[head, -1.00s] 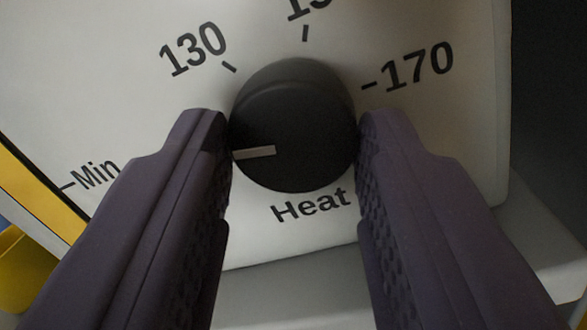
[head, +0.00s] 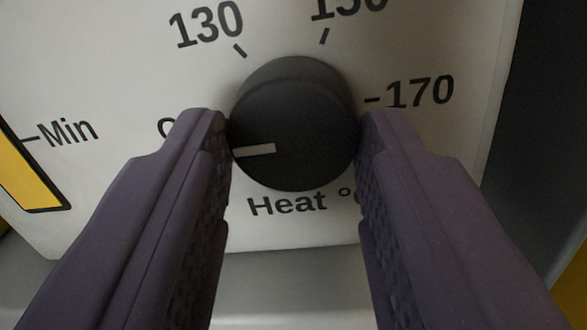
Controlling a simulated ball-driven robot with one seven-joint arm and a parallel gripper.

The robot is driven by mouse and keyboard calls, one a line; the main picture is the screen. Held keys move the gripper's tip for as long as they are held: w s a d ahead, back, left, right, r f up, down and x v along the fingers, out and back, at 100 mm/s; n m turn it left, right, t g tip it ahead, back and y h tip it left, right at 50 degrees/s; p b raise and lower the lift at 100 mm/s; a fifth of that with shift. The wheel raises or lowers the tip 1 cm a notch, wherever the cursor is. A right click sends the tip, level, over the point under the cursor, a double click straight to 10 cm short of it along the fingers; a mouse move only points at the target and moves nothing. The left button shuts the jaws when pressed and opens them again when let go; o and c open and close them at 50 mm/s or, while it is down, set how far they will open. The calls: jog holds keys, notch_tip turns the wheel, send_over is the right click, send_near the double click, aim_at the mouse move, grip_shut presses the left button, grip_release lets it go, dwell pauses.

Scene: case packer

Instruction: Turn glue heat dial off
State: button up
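The black round glue heat dial (head: 300,105) sits on a white panel in the middle of the head view. Its pale pointer line (head: 254,150) points left and very slightly down, towards a label that starts with a round letter and is mostly hidden behind the left finger. My gripper (head: 293,135) is shut on the dial, with one dark purple finger against each side. The dial's lower rim is just above the printed word "Heat".
The white panel (head: 120,70) has marks for 130, 150 and 170 around the dial. A "Min" mark and a yellow strip with a dark border (head: 28,175) are at the left. A grey ledge (head: 290,290) runs below the panel. Dark space lies to the right.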

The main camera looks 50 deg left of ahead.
jog(key=o, duration=0.4)
jog(key=shift+s+d, duration=0.1)
jog(key=p+v, duration=0.2)
jog(key=v, duration=0.5)
jog(key=shift+s+p, duration=0.25)
jog(key=shift+p, duration=0.15)
jog(key=shift+d+f, duration=0.15)
